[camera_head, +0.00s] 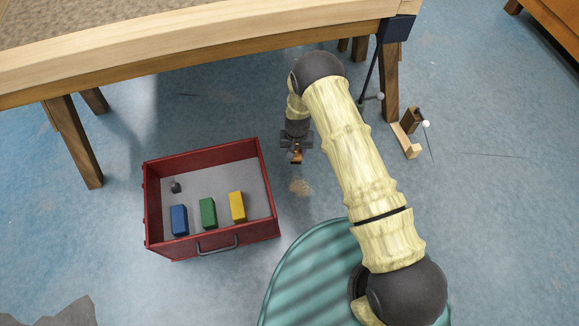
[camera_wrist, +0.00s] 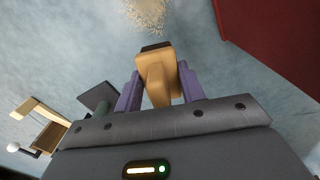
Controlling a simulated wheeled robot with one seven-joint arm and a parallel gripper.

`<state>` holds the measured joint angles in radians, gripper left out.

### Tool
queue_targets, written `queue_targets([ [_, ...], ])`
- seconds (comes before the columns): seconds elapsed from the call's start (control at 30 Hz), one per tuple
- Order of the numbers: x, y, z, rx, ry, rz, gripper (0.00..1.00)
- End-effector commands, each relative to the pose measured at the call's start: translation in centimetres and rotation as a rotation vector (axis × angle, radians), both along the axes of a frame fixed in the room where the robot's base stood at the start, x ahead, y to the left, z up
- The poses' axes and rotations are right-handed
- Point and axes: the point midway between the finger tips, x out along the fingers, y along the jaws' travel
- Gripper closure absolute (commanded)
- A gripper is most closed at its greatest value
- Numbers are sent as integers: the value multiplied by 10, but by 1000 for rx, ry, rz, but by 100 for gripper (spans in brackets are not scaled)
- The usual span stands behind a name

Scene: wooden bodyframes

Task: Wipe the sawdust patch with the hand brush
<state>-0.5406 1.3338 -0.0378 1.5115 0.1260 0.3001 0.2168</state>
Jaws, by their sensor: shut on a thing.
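The sawdust patch (camera_head: 301,187) is a small tan smudge on the blue floor, right of the red drawer. It also shows at the top of the wrist view (camera_wrist: 147,14). My gripper (camera_head: 296,154) is just beyond the patch in the head view, pointing down. In the wrist view my gripper (camera_wrist: 158,88) has its purple fingers shut on the hand brush (camera_wrist: 156,72), which has a tan wooden handle and a dark end. The brush (camera_head: 296,157) is small in the head view, apart from the patch in the picture. Whether its bristles touch the floor I cannot tell.
A red open drawer (camera_head: 160,249) holds blue, green and yellow blocks and a small dark object. A wooden table (camera_head: 200,50) stands behind. A wooden bracket (camera_head: 406,140) and thin rods with a white ball (camera_head: 426,123) are at the right. Floor around the patch is clear.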

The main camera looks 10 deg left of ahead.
Motion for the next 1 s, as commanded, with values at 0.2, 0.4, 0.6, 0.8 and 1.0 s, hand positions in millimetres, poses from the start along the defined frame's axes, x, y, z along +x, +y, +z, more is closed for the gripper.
queue_targets([
  [0.2,-12,20,-51,-1,-1,18,94],
  [0.4,-13,21,-51,0,-2,18,94],
  [0.6,-13,21,-52,0,-1,18,94],
  [0.8,-14,22,-64,0,-1,20,94],
  [1.0,-13,21,-83,0,-1,19,94],
])
